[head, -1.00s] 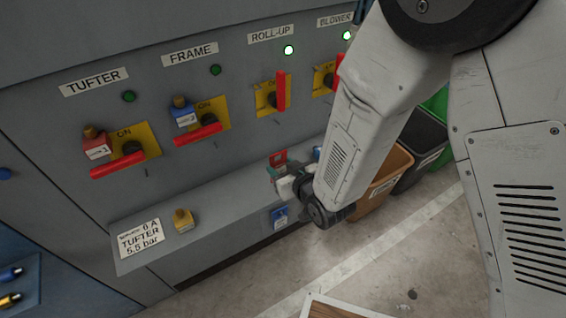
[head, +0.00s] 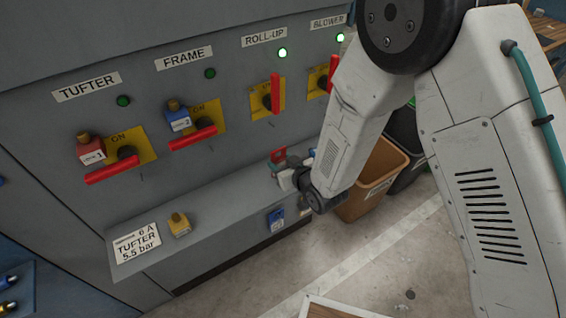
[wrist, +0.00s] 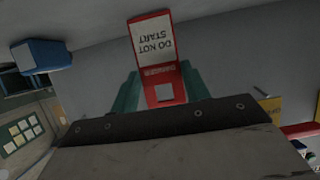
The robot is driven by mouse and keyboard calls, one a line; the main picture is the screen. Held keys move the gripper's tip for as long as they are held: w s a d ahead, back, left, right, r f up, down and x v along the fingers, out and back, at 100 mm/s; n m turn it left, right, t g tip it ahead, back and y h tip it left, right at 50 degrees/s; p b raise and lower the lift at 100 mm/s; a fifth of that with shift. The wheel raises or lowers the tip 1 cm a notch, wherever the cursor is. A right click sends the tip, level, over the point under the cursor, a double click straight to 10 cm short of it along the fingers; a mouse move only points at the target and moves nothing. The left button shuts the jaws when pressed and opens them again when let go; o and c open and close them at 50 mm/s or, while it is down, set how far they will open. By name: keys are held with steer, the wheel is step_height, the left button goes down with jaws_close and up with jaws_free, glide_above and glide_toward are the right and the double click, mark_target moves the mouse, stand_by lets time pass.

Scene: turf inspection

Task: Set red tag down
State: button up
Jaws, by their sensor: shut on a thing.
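The red tag (wrist: 153,50), with a white "DO NOT START" panel and a square hole, is between the teal fingers of my gripper (wrist: 158,92) in the wrist view. My gripper is shut on it. In the head view the red tag (head: 278,155) is a small red patch at my gripper (head: 283,168), just over the right part of the grey ledge (head: 225,200) below the switches. Whether the tag touches the ledge cannot be told.
A yellow padlock (head: 179,225) and a white TUFTER label (head: 136,243) are on the ledge's left. A blue tag (head: 276,219) is on its front. A brown bin (head: 370,180) stands right.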

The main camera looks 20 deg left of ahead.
steer(key=shift+f, duration=0.15)
steer(key=o, duration=1)
steer(key=shift+r, duration=0.2)
steer(key=v, duration=1.2)
